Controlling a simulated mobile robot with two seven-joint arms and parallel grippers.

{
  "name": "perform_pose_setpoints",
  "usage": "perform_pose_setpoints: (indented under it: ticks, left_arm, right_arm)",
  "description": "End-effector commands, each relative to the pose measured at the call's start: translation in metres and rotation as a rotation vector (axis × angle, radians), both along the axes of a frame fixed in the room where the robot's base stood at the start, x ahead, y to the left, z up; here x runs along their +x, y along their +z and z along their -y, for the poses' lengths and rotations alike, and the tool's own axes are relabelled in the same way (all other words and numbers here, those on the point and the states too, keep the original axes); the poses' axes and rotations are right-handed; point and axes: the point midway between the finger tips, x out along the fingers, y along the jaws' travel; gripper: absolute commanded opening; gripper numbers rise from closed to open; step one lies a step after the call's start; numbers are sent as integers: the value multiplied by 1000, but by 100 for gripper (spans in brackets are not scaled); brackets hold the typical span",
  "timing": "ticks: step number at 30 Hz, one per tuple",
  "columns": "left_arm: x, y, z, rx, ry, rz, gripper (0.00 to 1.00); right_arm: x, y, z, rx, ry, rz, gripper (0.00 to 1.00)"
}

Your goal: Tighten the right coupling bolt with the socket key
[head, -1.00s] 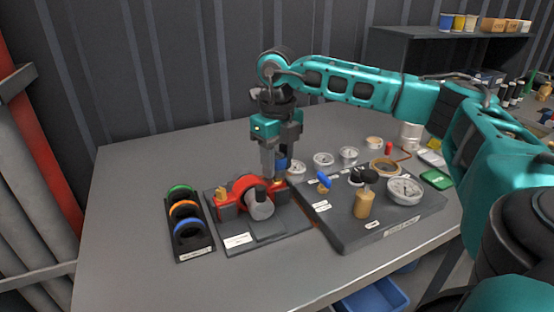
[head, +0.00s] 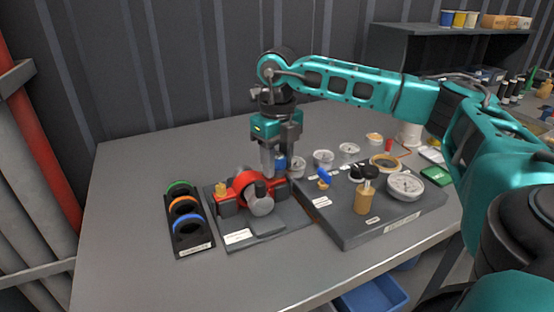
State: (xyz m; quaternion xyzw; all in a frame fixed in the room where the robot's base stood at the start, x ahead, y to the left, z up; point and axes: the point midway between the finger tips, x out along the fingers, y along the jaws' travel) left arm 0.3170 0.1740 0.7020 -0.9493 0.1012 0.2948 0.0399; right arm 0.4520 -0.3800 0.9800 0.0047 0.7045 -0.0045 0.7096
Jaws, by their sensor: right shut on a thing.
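The red coupling (head: 243,181) sits on a dark plate (head: 268,228) in the middle of the table, with a round grey part (head: 261,204) in front. A brass bolt (head: 221,189) shows at its left end. My right gripper (head: 274,172) points down over the coupling's right end and is shut on a blue-handled tool, likely the socket key (head: 281,161). The fingers hide most of the tool and the right coupling bolt, so I cannot tell how the two meet. My left gripper is not in view.
A black holder (head: 196,246) with green, orange and blue rings stands to the left. A dark board (head: 370,232) with gauges, a blue-handled brass part (head: 323,178) and a wooden-looking handled tool (head: 365,197) lies to the right. The table's front left is clear.

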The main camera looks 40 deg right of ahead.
Motion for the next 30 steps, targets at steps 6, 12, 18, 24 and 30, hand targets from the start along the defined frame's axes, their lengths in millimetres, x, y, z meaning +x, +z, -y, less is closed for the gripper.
perform_pose_setpoints:
  ticks: [6,12,18,24,30]
  left_arm:
    - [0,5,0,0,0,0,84]
    - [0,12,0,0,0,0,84]
    - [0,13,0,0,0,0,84]
    - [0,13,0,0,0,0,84]
    - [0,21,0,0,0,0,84]
  right_arm:
    - [0,0,0,1,-108,-3,8]
    - [0,1,0,0,-339,-2,8]
    - [0,0,0,1,-404,0,8]
    - [0,0,0,1,-406,0,8]
    - [0,1,-1,1,-587,-1,8]
